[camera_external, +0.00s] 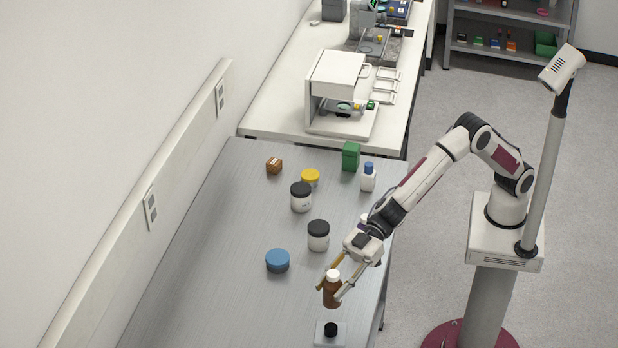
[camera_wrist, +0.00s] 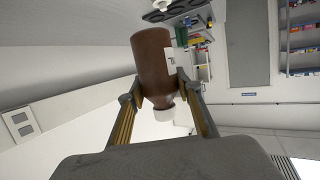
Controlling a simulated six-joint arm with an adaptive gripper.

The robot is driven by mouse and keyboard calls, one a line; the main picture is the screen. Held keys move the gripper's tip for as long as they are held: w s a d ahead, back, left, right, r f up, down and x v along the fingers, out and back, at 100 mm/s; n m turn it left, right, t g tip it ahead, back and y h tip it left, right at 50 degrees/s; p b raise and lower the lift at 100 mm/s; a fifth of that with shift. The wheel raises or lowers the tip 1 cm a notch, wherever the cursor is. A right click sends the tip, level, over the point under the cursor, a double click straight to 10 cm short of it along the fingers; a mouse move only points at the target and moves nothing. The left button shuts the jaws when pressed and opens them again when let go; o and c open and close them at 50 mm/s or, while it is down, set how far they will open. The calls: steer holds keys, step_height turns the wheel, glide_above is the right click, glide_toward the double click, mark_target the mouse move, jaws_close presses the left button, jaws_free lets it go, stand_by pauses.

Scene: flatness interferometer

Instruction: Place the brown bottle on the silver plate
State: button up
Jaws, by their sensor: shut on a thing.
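The brown bottle (camera_external: 332,293) with a white cap is held upright in my gripper (camera_external: 331,289), near the front right of the grey table. The plate is cut by the frame's lower edge.
A blue-lidded tub (camera_external: 277,261) and black-lidded white jars (camera_external: 318,235), (camera_external: 301,197) stand to the left and behind. The table's left front is clear.

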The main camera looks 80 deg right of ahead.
mark_target(332, 301)
steer(key=shift+f, duration=0.1)
steer(key=shift+f, duration=3)
steer(key=shift+f, duration=0.1)
steer(key=shift+f, duration=1.8)
steer(key=o, duration=1.2)
steer(key=shift+f, duration=0.15)
steer(key=shift+d, duration=0.1)
